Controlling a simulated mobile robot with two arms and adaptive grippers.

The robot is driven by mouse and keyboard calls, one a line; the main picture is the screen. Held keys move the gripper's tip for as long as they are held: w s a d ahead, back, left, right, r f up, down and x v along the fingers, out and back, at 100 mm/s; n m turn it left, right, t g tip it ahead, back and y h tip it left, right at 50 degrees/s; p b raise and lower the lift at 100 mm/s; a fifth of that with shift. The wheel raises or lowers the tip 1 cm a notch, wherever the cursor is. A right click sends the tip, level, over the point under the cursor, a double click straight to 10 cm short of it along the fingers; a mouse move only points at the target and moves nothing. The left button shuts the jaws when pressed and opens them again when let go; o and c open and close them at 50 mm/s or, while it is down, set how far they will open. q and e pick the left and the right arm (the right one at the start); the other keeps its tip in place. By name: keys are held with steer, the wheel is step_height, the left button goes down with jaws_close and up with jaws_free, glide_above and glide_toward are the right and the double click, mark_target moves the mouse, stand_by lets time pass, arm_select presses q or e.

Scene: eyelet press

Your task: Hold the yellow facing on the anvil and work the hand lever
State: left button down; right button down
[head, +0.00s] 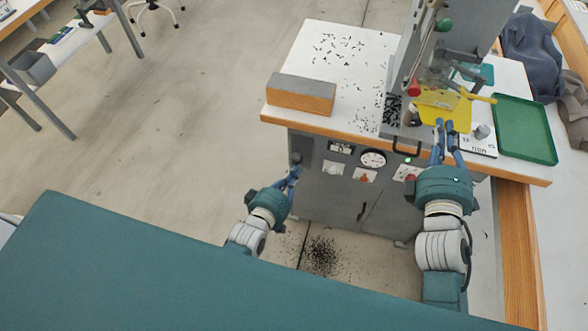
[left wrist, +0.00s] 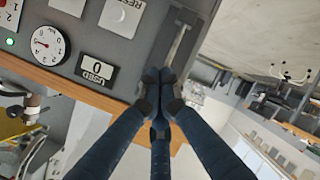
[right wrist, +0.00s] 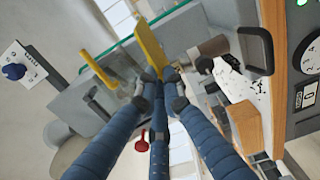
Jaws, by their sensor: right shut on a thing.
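The yellow facing (head: 452,112) lies at the foot of the grey press (head: 405,60), below its head. My right gripper (head: 445,128) is at the facing's front edge; in the right wrist view its fingers are shut on the yellow facing (right wrist: 150,50), seen nearly edge-on. The anvil under the facing cannot be made out. A green ball knob (head: 443,25) and a red knob (head: 414,89) show on the press; which one belongs to the hand lever is unclear. My left gripper (head: 295,161) is in front of the cabinet, fingertips together and empty, away from the press.
The cabinet front (head: 330,185) carries a counter, a gauge (head: 373,158) and buttons. On its top are a wood-and-grey block (head: 301,95), scattered black bits and a green tray (head: 525,130). More black bits lie on the floor (head: 320,257). Open floor lies left.

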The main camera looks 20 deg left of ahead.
arm_select(q)
steer(key=shift+w+r, duration=0.35)
steer(key=shift+w, duration=0.3)
stand_by(0.6)
steer(key=shift+s, duration=0.1)
stand_by(0.4)
steer(key=shift+s+f, duration=0.35)
steer(key=shift+s, duration=0.3)
steer(key=shift+s+f, duration=0.3)
steer(key=shift+s, duration=0.3)
steer(key=shift+s+f, duration=0.35)
steer(key=shift+s, duration=0.3)
steer(key=s, duration=0.1)
steer(key=s+f, duration=0.1)
steer(key=s, duration=0.1)
steer(key=s+f, duration=0.1)
steer(key=shift+s+f, duration=0.15)
steer(key=shift+s, duration=0.1)
stand_by(1.2)
steer(key=v, duration=1.2)
